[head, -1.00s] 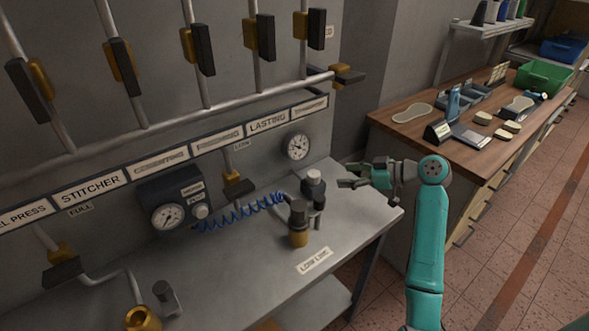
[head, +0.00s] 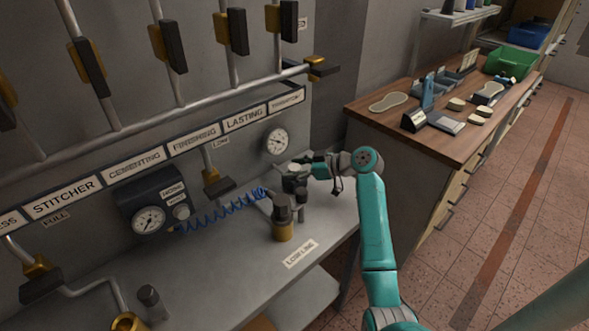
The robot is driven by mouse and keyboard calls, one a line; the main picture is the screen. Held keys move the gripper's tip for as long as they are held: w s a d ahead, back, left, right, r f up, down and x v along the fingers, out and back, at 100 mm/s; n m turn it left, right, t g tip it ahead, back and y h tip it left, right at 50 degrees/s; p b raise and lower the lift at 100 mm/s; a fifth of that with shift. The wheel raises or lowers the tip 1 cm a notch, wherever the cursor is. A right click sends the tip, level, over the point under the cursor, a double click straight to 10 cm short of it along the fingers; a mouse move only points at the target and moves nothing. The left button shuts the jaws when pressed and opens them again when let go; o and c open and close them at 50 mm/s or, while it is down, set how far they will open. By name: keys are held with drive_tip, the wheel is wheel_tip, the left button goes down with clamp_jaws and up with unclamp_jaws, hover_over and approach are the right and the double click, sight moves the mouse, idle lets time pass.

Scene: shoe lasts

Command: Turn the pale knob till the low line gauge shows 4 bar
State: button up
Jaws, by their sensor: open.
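The low line regulator (head: 283,230), with a brass bowl and dark top, stands on the grey bench behind the "LOW LINE" label (head: 300,254). A round white gauge (head: 277,141) is on the panel just above; its reading is too small to tell. My gripper (head: 287,177) is open, with its fingers at the pale knob's place beside the regulator. The fingers mostly hide that knob, and I cannot tell whether they touch it.
A blue coiled hose (head: 222,217) runs to the regulator. Valves and pipes line the panel. A wooden bench (head: 430,142) stands at right.

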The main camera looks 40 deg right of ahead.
drive_tip(key=c, duration=1.2)
drive_tip(key=shift+o, duration=0.2)
drive_tip(key=shift+m+h, duration=0.3)
drive_tip(key=m+t+h, duration=0.1)
drive_tip(key=m+h, duration=0.2)
drive_tip(key=shift+a+t, duration=0.15)
drive_tip(key=shift+t, duration=0.15)
drive_tip(key=shift+m+h, duration=1.6)
drive_tip(key=shift+h, duration=0.4)
